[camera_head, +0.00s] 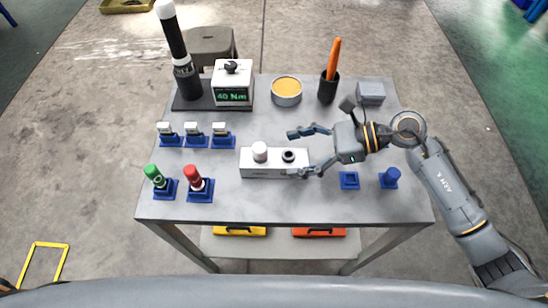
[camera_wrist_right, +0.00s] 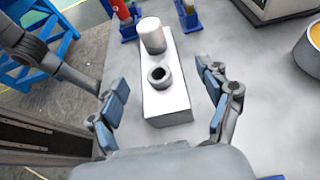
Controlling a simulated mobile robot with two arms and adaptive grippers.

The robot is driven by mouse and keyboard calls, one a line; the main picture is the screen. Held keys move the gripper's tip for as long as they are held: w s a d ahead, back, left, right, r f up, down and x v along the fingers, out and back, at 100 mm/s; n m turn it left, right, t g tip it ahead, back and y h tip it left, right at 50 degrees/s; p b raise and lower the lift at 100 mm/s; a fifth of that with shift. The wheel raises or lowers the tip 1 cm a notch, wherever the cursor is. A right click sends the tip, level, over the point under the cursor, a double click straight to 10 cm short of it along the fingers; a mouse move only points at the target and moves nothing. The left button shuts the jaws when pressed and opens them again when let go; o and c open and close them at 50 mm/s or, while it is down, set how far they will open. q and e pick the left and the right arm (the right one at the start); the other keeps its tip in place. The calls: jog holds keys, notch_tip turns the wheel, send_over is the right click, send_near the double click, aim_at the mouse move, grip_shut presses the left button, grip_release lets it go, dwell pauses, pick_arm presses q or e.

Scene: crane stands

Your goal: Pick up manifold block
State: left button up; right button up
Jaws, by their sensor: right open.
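The manifold block (camera_head: 262,171) is a pale rectangular block lying on the grey table, with a white cylinder and a dark ring-shaped port on top. In the right wrist view the block (camera_wrist_right: 168,104) lies lengthwise ahead of the jaws, its near end between the fingers. My right gripper (camera_head: 293,154) is open and comes from the right, its fingers on either side of the block's port end. In the wrist view the right gripper (camera_wrist_right: 163,88) shows clear gaps to both sides of the block. My left gripper is not in view.
On the grey table (camera_head: 300,206), blue holders with a green-topped (camera_head: 151,171) and a red-topped part (camera_head: 193,175) stand left. A 40 Nm tester (camera_head: 233,84), a tin (camera_head: 287,91), a black cup (camera_head: 327,89) and a grey box (camera_head: 371,94) stand at the back.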

aim_at(285, 154)
jog(key=p+x, duration=0.1)
jog(key=x, duration=0.3)
jog(key=shift+a, duration=0.2)
jog(key=shift+a+f+p, duration=0.2)
jog(key=shift+a+p, duration=0.1)
jog(key=shift+a, duration=0.1)
grip_shut()
jog(key=shift+r, duration=0.15)
